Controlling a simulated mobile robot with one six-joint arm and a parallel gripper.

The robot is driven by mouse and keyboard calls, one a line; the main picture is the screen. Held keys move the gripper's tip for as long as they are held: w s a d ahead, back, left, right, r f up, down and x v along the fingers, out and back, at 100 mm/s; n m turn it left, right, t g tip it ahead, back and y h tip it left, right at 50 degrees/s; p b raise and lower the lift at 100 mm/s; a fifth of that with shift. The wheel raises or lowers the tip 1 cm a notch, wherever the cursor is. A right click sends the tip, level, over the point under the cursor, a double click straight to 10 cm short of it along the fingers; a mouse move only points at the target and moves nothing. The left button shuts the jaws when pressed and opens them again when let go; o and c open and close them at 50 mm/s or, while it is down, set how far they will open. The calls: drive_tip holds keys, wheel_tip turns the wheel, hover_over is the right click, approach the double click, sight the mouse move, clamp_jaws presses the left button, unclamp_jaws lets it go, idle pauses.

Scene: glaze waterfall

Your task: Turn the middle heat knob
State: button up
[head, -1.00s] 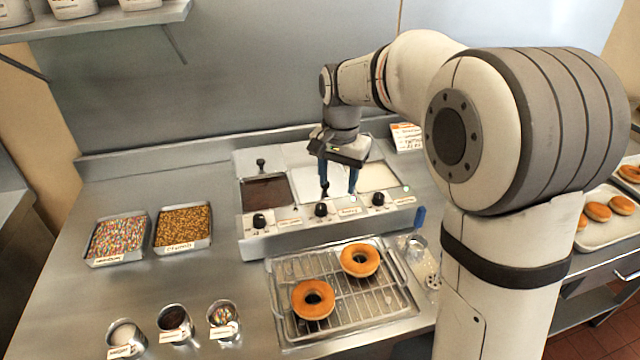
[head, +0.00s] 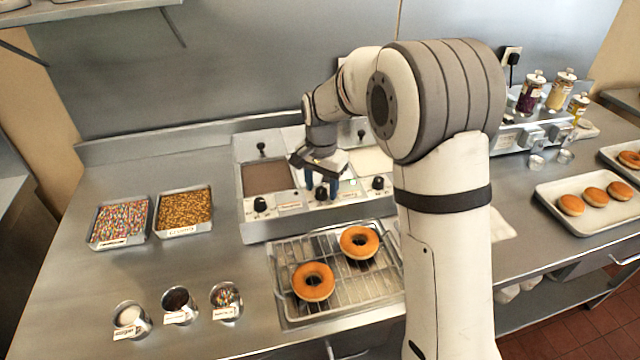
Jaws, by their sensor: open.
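The glaze warmer (head: 262,232) stands at the back of the counter with three heat knobs along its front panel. The middle heat knob (head: 321,192) is black and sits directly below my gripper (head: 321,190). My gripper is open and points down, with its blue fingers on either side of the middle knob. I cannot tell whether the fingers touch it. The left knob (head: 260,204) and the right knob (head: 378,183) are clear of the gripper. The wells hold brown glaze (head: 268,177) at left and white glaze (head: 370,162) at right; my gripper hides much of the middle well.
A wire rack (head: 345,285) with two ring doughnuts stands in front of the warmer. Two topping trays (head: 150,238) and several small cups (head: 178,302) are at left. A doughnut tray (head: 548,200) and topping jars (head: 530,92) are at right. My arm blocks the counter's middle right.

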drive_tip(key=c, duration=0.9)
drive_tip(key=shift+a, duration=0.1)
drive_tip(key=shift+c, duration=0.3)
